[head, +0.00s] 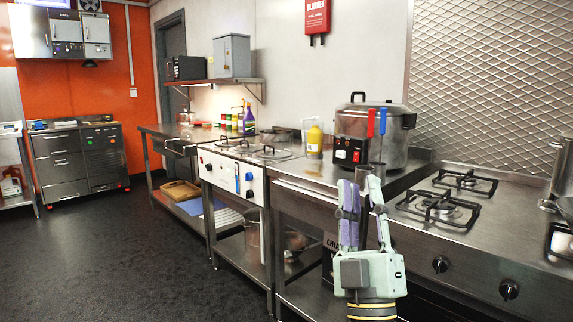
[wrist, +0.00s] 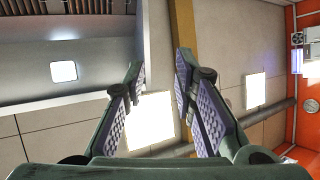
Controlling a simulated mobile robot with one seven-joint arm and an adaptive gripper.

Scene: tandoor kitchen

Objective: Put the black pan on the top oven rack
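My gripper (head: 362,183) points upward in front of the steel counter in the head view. Its two fingers are apart with nothing between them. I cannot make out a black pan for certain in either view. An oven with racks is not clearly identifiable either.
A large steel cooker (head: 391,135) stands on the counter behind my gripper. A gas hob (head: 450,203) is to its right, and a white-fronted stove (head: 233,177) to its left. A black microwave (head: 185,68) sits on a shelf. The floor (head: 125,255) at left is clear.

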